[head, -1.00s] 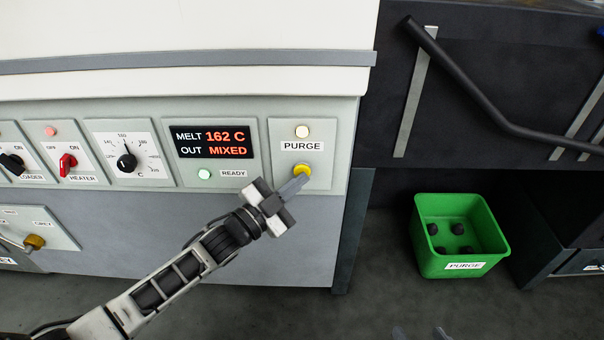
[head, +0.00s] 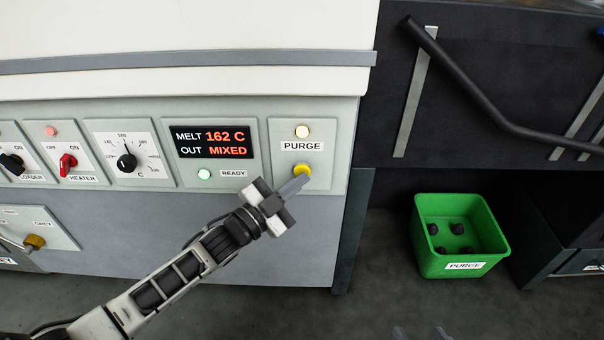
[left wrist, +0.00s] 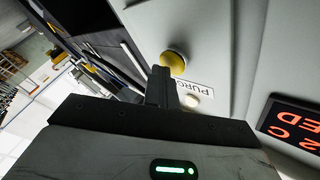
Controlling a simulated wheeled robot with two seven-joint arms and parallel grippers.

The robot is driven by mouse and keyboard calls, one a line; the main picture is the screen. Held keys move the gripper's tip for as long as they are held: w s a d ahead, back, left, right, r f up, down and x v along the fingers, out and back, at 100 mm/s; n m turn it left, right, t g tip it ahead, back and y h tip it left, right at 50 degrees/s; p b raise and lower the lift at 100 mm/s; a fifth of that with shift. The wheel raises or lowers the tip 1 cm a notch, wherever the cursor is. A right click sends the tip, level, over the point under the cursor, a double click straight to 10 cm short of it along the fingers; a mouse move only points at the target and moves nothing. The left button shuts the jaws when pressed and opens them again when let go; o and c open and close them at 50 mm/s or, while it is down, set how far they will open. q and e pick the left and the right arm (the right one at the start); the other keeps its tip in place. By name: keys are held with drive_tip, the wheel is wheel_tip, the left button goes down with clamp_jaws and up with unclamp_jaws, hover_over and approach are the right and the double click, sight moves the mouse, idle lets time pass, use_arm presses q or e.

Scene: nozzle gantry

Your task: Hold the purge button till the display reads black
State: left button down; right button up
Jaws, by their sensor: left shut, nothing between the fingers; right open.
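The yellow purge button (head: 303,170) sits on a panel below the PURGE label and a pale lit lamp (head: 302,132). The display (head: 210,143) reads MELT 162 C and OUT MIXED in orange. My left gripper (head: 297,184) is shut and empty, its fingertips at the lower left edge of the button. In the left wrist view the button (left wrist: 174,62) shows just beyond the fingertips; I cannot tell how far it is pressed in. My right gripper (head: 420,333) shows only as fingertips at the bottom edge, apart from each other.
A green PURGE bin (head: 463,257) with several dark lumps stands on the floor at right. A dark handrail (head: 480,105) runs above it. The temperature dial (head: 126,162), red heater switch (head: 67,164) and loader switch (head: 12,164) are left of the display.

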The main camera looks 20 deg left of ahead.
use_arm(q)
drive_tip(key=shift+s+d+p, duration=0.25)
drive_tip(key=shift+s+p, duration=0.3)
drive_tip(key=shift+s, duration=0.35)
drive_tip(key=s+p, duration=0.1)
drive_tip(key=s, duration=0.1)
drive_tip(key=s+d+p, duration=0.1)
drive_tip(key=s, duration=0.2)
drive_tip(key=shift+d, duration=0.2)
idle(0.4)
